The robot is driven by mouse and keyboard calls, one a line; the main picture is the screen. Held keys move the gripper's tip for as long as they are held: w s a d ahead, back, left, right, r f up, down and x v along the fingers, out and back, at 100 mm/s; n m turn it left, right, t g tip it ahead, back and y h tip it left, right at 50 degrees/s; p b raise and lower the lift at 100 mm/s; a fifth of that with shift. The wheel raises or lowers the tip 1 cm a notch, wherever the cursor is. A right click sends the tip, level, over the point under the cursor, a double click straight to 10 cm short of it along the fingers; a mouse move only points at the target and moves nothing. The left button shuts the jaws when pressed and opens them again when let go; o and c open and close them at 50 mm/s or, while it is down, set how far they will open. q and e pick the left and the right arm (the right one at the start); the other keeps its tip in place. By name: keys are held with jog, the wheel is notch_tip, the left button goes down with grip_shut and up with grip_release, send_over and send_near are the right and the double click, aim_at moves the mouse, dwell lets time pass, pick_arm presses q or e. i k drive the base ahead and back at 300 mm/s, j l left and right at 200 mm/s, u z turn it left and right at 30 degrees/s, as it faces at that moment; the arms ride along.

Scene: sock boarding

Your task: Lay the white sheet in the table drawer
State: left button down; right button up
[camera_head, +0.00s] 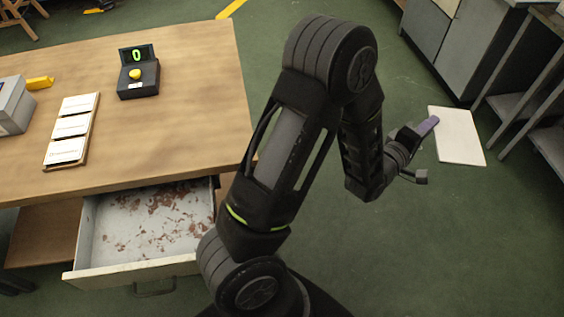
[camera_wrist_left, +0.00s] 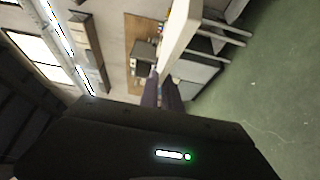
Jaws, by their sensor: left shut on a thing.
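The white sheet (camera_head: 459,136) is a flat, stiff-looking rectangle at the right of the head view, above the green floor. My left gripper (camera_head: 428,126) is shut on its left edge, with purple fingertips. The wrist view shows the sheet (camera_wrist_left: 179,38) nearly edge-on between the fingers (camera_wrist_left: 161,93). The table drawer (camera_head: 133,270) is pulled open at the lower left, well to the left of my gripper. Its pale bottom has scattered reddish-brown flecks or stains. My right gripper is not in view.
The wooden table (camera_head: 190,75) carries a black device with a yellow button (camera_head: 137,76), a board with white cards (camera_head: 72,130), a grey box (camera_head: 14,107) and a yellow object (camera_head: 40,83). Grey cabinets (camera_head: 452,45) and a shelf rack (camera_head: 535,105) stand at the right. Green floor lies between.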

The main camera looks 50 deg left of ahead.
aim_at(155, 242)
jog(key=i+u, duration=0.35)
jog(key=i, duration=0.35)
jog(key=i+l+u, duration=0.15)
jog(key=i+u, duration=0.25)
jog(key=i, duration=0.35)
jog(key=i+u, duration=0.2)
jog(key=i, duration=0.25)
jog(key=u, duration=3.6)
